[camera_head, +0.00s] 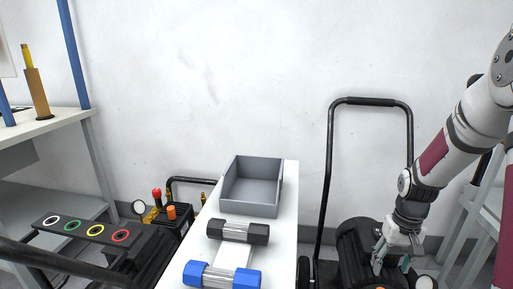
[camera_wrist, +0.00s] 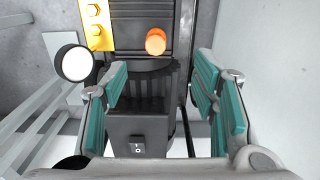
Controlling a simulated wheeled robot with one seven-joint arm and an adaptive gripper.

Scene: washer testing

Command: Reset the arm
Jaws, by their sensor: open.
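My arm comes in from the right edge in the head view, white and grey with dark red bands. My gripper (camera_head: 392,257) points down at the lower right, in front of a black machine. In the wrist view my gripper (camera_wrist: 164,95) is open, with teal pads on both fingers and nothing between them. Behind the fingers is the black machine (camera_wrist: 140,128) with a switch on its face and an orange knob (camera_wrist: 155,41). I cannot tell whether the fingers touch the machine.
A white table (camera_head: 290,215) bears a grey bin (camera_head: 252,208) and two dumbbell-like parts, one dark (camera_head: 238,231) and one blue-ended (camera_head: 222,275). A black handle frame (camera_head: 329,180) rises beside my gripper. A panel with coloured rings (camera_head: 85,230) and a workbench (camera_head: 45,122) stand at left.

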